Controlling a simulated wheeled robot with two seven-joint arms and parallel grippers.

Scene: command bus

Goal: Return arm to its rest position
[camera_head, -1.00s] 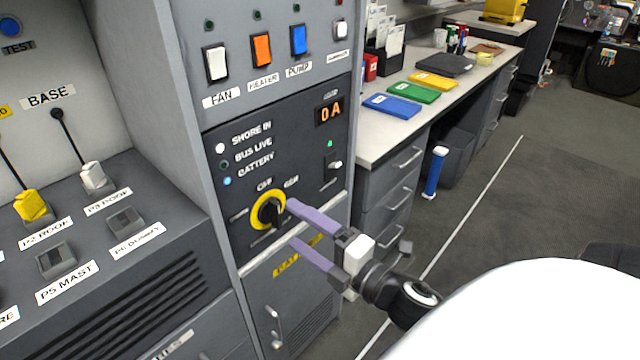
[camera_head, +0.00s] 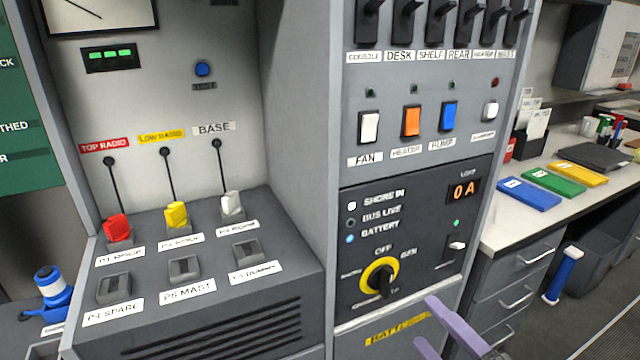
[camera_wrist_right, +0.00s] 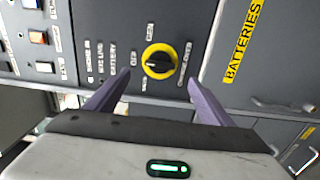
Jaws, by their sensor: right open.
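My right gripper (camera_head: 440,335) shows at the bottom edge of the head view as two purple fingers, with the rest of the arm out of frame. In the right wrist view its fingers (camera_wrist_right: 157,92) are spread apart with nothing between them. Ahead of them is the black rotary knob with a yellow ring (camera_wrist_right: 160,61), apart from the fingers. In the head view this rotary switch (camera_head: 379,279) sits on the dark panel, up and left of the fingers. My left gripper is in neither view.
A panel with fan, heater and pump switches (camera_head: 410,121) stands above the knob. At left, red, yellow and white plugs (camera_head: 176,215) sit in a sloped console (camera_head: 215,300). A counter (camera_head: 510,230) with coloured folders and drawers is at right. A "BATTERIES" door (camera_wrist_right: 262,75) is close to the gripper.

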